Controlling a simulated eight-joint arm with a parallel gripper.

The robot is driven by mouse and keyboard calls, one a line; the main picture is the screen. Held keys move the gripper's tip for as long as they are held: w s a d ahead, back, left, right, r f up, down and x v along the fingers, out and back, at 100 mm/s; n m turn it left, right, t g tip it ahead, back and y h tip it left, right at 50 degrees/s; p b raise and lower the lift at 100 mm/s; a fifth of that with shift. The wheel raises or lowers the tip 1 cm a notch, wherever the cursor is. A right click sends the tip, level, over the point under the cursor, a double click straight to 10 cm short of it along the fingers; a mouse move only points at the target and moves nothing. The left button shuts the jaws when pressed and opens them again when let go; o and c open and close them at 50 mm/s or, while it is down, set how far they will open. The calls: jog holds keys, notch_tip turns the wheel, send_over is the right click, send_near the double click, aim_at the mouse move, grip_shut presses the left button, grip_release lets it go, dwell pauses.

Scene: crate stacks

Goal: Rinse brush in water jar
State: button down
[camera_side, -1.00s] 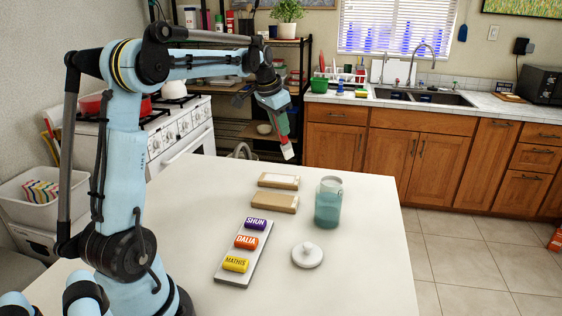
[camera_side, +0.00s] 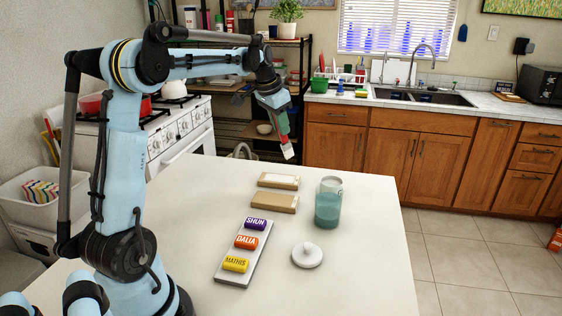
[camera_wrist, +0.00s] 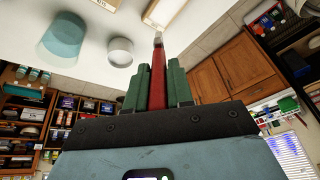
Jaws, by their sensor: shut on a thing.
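The water jar (camera_side: 328,207) is clear glass with teal water inside. It stands upright on the white table, and it also shows in the wrist view (camera_wrist: 62,40). My gripper (camera_side: 283,126) has green fingers and is shut on the red-handled brush (camera_wrist: 158,78). The brush's pale tip (camera_side: 288,151) points down. My gripper holds it in the air near the table's far edge, up and left of the jar and apart from it.
A grey tray (camera_side: 236,273) holds purple, orange and yellow labelled tubes. Two cardboard-coloured boxes (camera_side: 274,203) lie left of the jar. The white table (camera_side: 370,265) is clear to the right. A stove, shelves and sink counter stand behind.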

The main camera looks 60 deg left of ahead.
jog(key=shift+h, duration=0.3)
notch_tip(320, 180, up, 5)
jog(key=d+h, duration=0.3)
jog(key=d, duration=1.3)
notch_tip(320, 180, down, 11)
jog(key=g, duration=0.1)
jog(key=shift+w+a+f+m, duration=0.15)
jog(key=shift+w+a+m, duration=0.15)
jog(key=shift+w, duration=0.15)
jog(key=shift+f, duration=0.6)
dwell(1.3)
notch_tip(320, 180, up, 7)
dwell(1.0)
dwell(0.3)
